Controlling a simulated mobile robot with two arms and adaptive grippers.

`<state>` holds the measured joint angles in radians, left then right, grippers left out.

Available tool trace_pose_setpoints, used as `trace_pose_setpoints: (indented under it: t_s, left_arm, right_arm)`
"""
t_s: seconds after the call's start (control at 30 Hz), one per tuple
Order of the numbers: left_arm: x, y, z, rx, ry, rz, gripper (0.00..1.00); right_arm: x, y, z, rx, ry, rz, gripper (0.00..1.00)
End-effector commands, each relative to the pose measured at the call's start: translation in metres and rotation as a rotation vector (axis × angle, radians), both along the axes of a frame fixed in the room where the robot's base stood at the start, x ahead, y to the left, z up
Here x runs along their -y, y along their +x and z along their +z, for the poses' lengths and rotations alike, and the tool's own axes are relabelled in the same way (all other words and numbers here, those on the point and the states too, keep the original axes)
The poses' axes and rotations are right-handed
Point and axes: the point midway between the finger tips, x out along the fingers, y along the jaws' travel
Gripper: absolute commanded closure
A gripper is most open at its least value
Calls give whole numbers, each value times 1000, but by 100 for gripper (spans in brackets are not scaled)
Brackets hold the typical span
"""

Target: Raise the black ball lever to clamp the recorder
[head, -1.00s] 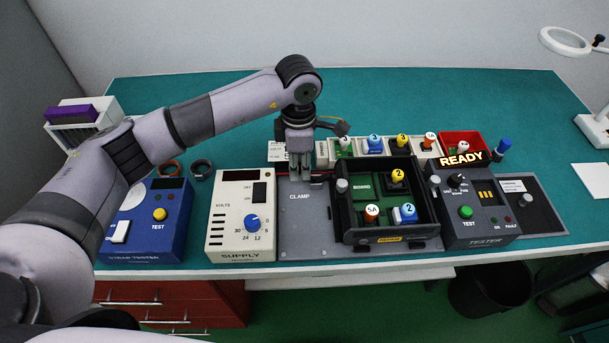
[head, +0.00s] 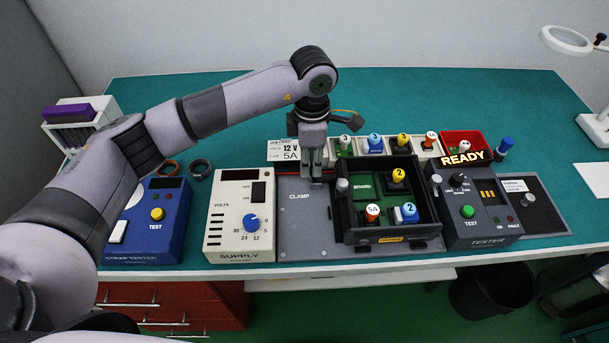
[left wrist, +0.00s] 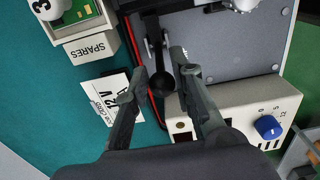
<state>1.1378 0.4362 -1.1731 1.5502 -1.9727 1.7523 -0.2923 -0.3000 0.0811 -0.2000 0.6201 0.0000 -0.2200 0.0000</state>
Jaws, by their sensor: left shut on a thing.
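The recorder (head: 430,228) is a dark open box with a green board and coloured, numbered plugs. It sits on the grey CLAMP plate (head: 300,235). My left gripper (head: 316,181) points down at the back of the plate, just left of the recorder. In the left wrist view, the black ball lever (left wrist: 162,84) has its round ball between the fingers of my left gripper (left wrist: 160,82), which is shut on it. In the head view the fingers hide the lever. My right gripper is not in view.
The cream SUPPLY box (head: 226,225) stands left of the plate, with the blue strap tester (head: 170,245) beyond it. The TESTER (head: 470,228) stands to the right. A spares tray (head: 348,160) and a white 12 V 5A card (head: 285,151) lie behind.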

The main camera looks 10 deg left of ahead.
Motion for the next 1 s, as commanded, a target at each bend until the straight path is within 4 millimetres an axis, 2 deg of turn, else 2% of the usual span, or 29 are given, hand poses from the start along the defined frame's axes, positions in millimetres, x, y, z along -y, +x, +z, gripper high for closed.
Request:
trace_pose_setpoints:
  t_s: [0.1, 0.53, 0.97, 1.0]
  left_arm:
    - [9, 1, 0, 3, -8, -5, 100]
    - [19, 4, 0, 2, -7, -3, 100]
    - [19, 4, 0, -1, -3, -2, 100]
    - [18, 4, 0, -1, -3, -1, 77]
  right_arm:
    - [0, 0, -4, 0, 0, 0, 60]
    - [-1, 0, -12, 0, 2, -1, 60]
    - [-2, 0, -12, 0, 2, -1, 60]
    - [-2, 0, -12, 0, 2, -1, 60]
